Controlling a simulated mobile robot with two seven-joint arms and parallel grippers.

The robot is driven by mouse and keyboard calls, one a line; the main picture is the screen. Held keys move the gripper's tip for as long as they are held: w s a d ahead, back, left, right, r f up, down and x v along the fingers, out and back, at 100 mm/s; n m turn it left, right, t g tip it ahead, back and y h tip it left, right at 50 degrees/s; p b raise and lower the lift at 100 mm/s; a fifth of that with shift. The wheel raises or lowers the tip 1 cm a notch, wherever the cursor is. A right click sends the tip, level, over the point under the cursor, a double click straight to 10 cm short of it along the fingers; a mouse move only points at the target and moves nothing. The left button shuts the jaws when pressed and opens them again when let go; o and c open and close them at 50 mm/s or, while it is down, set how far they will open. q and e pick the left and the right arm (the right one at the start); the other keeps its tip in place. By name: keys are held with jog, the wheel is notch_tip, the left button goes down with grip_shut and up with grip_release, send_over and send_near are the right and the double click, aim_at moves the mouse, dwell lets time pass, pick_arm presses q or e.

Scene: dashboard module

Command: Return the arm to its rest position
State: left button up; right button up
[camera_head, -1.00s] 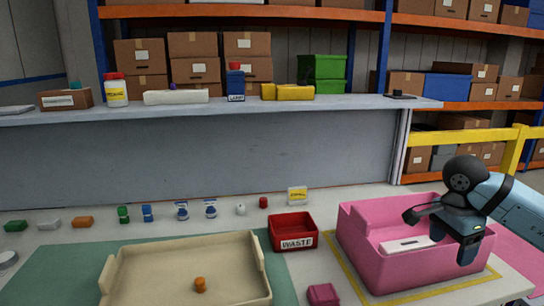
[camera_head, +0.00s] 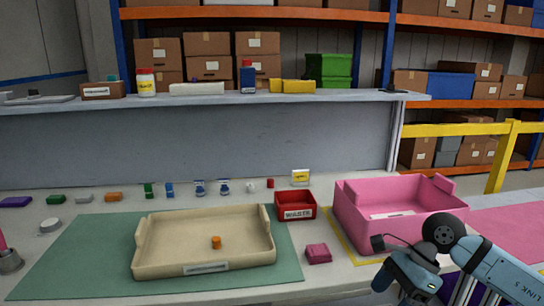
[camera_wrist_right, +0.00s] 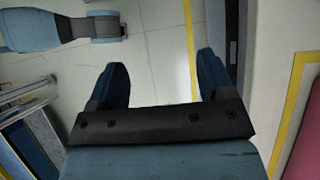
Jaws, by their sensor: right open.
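My right gripper (camera_head: 405,275) is at the lower right of the head view, in front of the pink bin (camera_head: 350,215) and apart from it. In the right wrist view my right gripper (camera_wrist_right: 162,82) has its two dark blue fingers spread wide. Nothing is between them, only pale floor with a yellow line beyond. My left gripper does not show in the head view.
A beige tray (camera_head: 150,245) holding an orange piece (camera_head: 216,242) lies on a green mat (camera_head: 80,250). A red waste box (camera_head: 296,213) and a pinkish-red block (camera_head: 318,253) lie left of the pink bin. Small parts (camera_head: 200,187) line the table's back.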

jog(key=s+a+r+m+t+y, duration=0.1)
jog(key=s+a+m+t+y, duration=0.25)
jog(key=a+m+y, duration=0.4)
jog(key=s+a+r+m+t+y, duration=0.1)
jog(key=s+a+m+t+y, duration=0.25)
jog(key=a+m+y, duration=0.4)
jog(key=s+d+f+m+t+h, duration=0.15)
jog(key=f+m+t+h, duration=0.45)
jog(key=m, duration=0.8)
jog(key=d+f+m+t+h, duration=0.35)
jog(key=m+t+h, duration=0.3)
jog(key=m, duration=0.65)
jog(key=s+d+f+m+g+h, duration=0.1)
jog(key=s+f+m+g+h, duration=0.5)
jog(key=s+f+m, duration=0.55)
pick_arm(q)
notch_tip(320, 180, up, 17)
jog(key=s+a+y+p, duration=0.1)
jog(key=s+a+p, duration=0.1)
jog(key=p, duration=2.4)
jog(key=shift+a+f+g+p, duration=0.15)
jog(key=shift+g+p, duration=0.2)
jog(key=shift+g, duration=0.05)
pick_arm(e)
notch_tip(320, 180, up, 16)
jog(key=d+n+g, duration=0.1)
jog(key=d, duration=0.1)
jog(key=shift+w+d+n, duration=0.2)
jog(key=shift+w+n, duration=0.1)
jog(key=shift+n, duration=0.05)
